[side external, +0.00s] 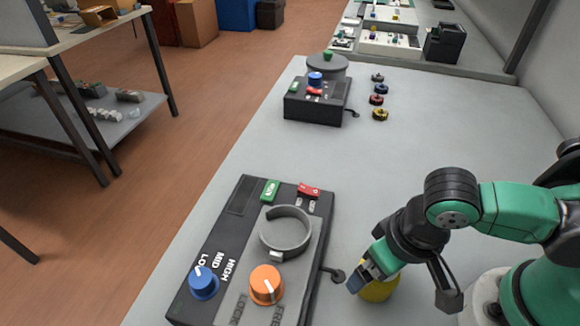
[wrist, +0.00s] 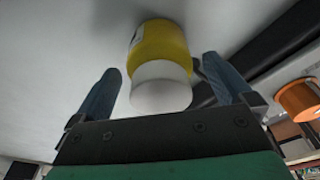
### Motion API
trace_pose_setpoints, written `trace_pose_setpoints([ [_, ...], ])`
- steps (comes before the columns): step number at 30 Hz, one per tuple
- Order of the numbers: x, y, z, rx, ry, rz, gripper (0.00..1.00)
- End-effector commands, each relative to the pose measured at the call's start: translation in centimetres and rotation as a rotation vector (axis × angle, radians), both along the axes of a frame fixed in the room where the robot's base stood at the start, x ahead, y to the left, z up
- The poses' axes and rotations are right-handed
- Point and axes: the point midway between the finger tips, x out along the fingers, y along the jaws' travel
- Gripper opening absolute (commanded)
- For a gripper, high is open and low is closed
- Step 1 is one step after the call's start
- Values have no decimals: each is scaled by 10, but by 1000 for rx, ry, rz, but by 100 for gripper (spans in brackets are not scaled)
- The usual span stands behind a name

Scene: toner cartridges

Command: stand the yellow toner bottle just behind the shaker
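The yellow toner bottle (side external: 380,290) stands on the grey table, right of the large black machine, partly hidden by my gripper (side external: 362,280). In the wrist view the bottle (wrist: 163,42) shows a yellow body and a white end (wrist: 160,88) turned towards the camera. My gripper's two blue-grey fingers (wrist: 160,66) are spread, one on each side of the bottle, with gaps visible. The shaker appears to be the black machine (side external: 240,210) with a grey open ring clamp (side external: 287,250), a blue knob, an orange knob and two rocker switches.
A short dark lever (side external: 333,275) sticks out from the machine's right side, close to my gripper. A smaller black machine (side external: 317,105), a grey round lidded vessel (side external: 327,67) and several small coloured rings (side external: 380,115) stand farther back. The table between is clear.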

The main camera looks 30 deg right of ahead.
Motion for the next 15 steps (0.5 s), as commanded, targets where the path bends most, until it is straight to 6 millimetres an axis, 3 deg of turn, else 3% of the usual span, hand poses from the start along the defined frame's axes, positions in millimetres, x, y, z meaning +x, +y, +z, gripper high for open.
trace_pose_setpoints([
  [15, -1, 0, 11, 0, 0, 0, 100],
])
